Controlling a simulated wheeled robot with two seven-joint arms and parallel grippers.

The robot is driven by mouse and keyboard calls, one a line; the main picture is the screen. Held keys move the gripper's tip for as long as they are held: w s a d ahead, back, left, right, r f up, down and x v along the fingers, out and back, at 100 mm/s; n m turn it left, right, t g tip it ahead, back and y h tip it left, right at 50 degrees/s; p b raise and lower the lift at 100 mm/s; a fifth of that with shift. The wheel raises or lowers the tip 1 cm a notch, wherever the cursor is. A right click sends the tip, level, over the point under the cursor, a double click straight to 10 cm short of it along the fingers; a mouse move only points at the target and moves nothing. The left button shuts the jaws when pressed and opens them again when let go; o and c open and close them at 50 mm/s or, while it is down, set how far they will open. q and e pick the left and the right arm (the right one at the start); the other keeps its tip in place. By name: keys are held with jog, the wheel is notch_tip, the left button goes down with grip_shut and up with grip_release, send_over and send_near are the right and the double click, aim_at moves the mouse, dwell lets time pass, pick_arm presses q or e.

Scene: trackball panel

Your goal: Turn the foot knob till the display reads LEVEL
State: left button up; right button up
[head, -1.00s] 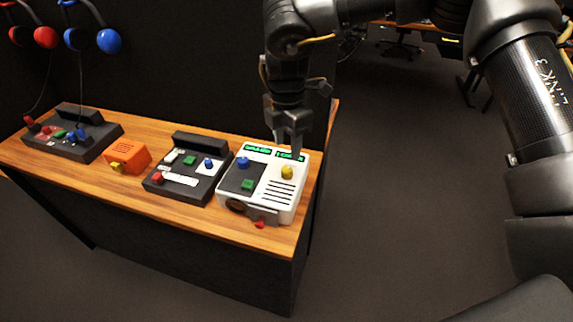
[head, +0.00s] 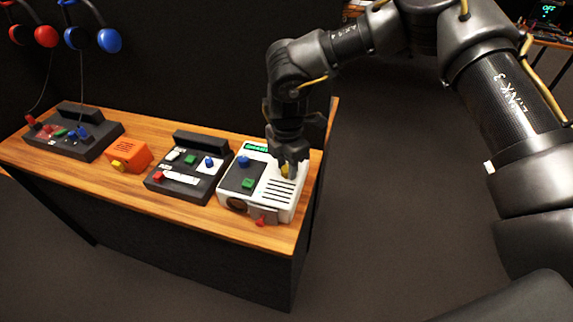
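A white panel box (head: 276,207) stands at the right end of the wooden bench. On it are a yellow knob (head: 285,171), a blue knob (head: 243,161), a green button (head: 247,183) and a small red knob (head: 260,222) low at the front edge. I cannot tell which is the foot knob. A green-lit display (head: 256,147) on its back edge is partly hidden by my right gripper and too small to read. My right gripper (head: 290,172) points down at the yellow knob, with its fingers at it. Whether they are closed on it cannot be told. My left gripper is out of view.
A dark panel (head: 178,187) with buttons stands just left of the white box. Further left are an orange box (head: 128,157) and another dark panel (head: 85,148). Red and blue headphones (head: 108,41) hang on the wall. Open floor (head: 400,230) lies right of the bench (head: 190,220).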

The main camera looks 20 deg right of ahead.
aim_at(286, 168)
jog(key=c, duration=0.6)
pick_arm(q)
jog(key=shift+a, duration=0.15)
pick_arm(e)
jog(key=shift+o, duration=0.2)
jog(key=n, duration=0.5)
jog(key=shift+n, duration=0.3)
jog(key=o, duration=1)
pick_arm(q)
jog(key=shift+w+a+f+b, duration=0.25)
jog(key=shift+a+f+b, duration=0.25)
jog(key=shift+b, duration=0.1)
pick_arm(e)
notch_tip(286, 168, up, 11)
jog(key=shift+f, duration=0.1)
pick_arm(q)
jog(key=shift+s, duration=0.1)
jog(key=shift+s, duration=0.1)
pick_arm(e)
jog(key=shift+a, duration=0.1)
